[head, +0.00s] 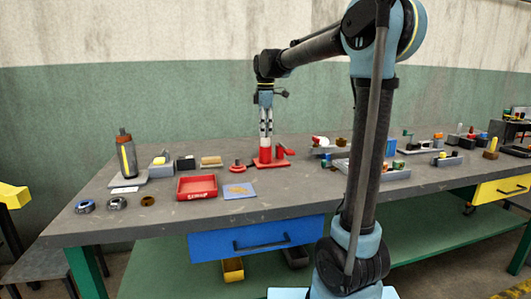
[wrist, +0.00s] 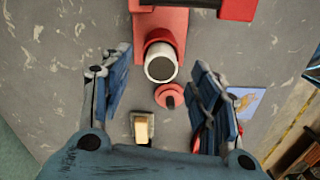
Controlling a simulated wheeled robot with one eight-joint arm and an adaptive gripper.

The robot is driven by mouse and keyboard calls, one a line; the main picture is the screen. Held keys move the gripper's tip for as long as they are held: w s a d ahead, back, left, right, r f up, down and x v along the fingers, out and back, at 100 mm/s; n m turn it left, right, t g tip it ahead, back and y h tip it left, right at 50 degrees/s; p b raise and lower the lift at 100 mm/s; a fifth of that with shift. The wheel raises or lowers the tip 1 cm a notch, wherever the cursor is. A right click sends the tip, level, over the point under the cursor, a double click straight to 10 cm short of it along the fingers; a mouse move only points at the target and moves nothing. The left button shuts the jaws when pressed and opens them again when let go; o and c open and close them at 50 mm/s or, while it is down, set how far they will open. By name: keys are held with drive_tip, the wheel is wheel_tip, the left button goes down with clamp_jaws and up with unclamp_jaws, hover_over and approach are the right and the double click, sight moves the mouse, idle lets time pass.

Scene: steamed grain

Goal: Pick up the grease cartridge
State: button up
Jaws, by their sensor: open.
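I take the grease cartridge to be the white-and-red cylinder (head: 265,144) standing upright in a red stand (head: 270,161) at the back middle of the bench. My gripper (head: 266,132) points down at the cylinder's upper end. In the wrist view my gripper (wrist: 162,72) is open, with one finger on each side of the cylinder and a gap at both sides. It holds nothing.
A red knobbed disc (head: 237,166) sits close left of the stand; a red tray (head: 197,187) and blue card (head: 239,191) lie nearer the front. A dark bottle with a yellow stripe (head: 126,156) stands far left. Fixtures (head: 330,147) crowd the right. The front middle is clear.

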drive_tip(key=shift+f, duration=1.45)
clamp_jaws()
drive_tip(key=shift+r, duration=0.15)
wheel_tip(320, 180, up, 10)
